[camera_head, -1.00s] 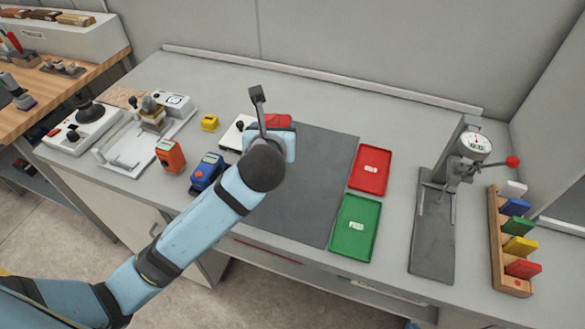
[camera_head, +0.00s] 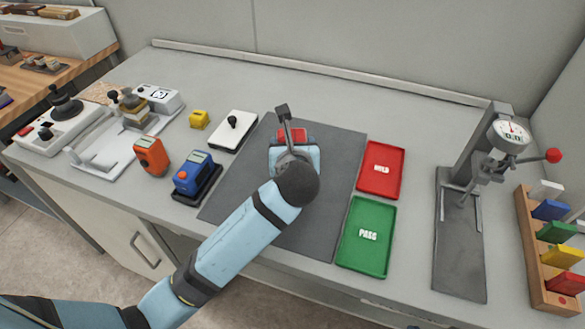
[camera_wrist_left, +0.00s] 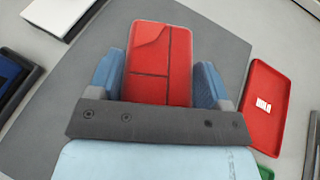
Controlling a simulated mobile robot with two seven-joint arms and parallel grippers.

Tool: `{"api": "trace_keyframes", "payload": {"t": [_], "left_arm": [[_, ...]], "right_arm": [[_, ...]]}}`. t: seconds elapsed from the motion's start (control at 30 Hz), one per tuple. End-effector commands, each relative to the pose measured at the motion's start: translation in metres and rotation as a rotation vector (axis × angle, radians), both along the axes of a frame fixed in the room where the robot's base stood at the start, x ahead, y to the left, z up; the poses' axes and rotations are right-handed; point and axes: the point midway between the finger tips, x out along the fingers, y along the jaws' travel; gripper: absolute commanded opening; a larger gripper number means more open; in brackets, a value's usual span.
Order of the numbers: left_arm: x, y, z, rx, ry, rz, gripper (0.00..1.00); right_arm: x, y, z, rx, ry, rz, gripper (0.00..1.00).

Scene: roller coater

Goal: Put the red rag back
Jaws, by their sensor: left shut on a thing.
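The red rag (camera_wrist_left: 158,62), a folded red block shape with dark seam lines, is between the blue fingers of my left gripper (camera_wrist_left: 158,78) in the left wrist view. The gripper is shut on it. In the head view the red rag (camera_head: 293,133) shows just beyond my left gripper (camera_head: 292,148), over the dark grey mat (camera_head: 335,190). My wrist hides part of it, and I cannot tell its exact height above the mat. My right gripper is not in view.
A red HOLD tray (camera_head: 381,187) and green PASS tray (camera_head: 367,262) lie right of the mat. Further right stand a dial gauge press (camera_head: 500,140) and a wooden rack (camera_head: 535,260) of coloured pieces. A white plate (camera_head: 236,138) and blue device (camera_head: 193,176) are left.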

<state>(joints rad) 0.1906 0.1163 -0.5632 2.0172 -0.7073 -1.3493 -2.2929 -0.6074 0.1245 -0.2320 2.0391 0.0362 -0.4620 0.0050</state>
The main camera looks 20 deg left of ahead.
Motion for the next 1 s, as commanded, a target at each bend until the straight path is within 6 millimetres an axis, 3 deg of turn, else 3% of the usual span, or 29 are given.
{"api": "trace_keyframes", "payload": {"t": [0.03,0.27,0.5,0.9,0.93,1.0], "left_arm": [[0.000,0.000,-0.009,0.001,0.001,0.000,0.45],[0.000,0.000,-0.025,0.000,-0.001,0.000,0.45],[0.000,0.000,-0.059,0.000,0.000,0.000,0.45],[0.000,0.000,-0.063,0.001,0.000,0.000,0.45],[0.000,0.000,-0.064,0.000,-0.001,0.000,0.79],[0.000,0.000,-0.064,0.000,-0.001,-0.001,0.95]], "right_arm": [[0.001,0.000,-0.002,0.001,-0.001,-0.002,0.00],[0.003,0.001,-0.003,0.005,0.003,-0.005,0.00],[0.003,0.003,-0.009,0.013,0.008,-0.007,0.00],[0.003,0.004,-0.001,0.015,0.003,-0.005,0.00],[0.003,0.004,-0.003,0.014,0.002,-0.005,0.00],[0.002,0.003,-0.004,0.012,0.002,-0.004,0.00]]}}
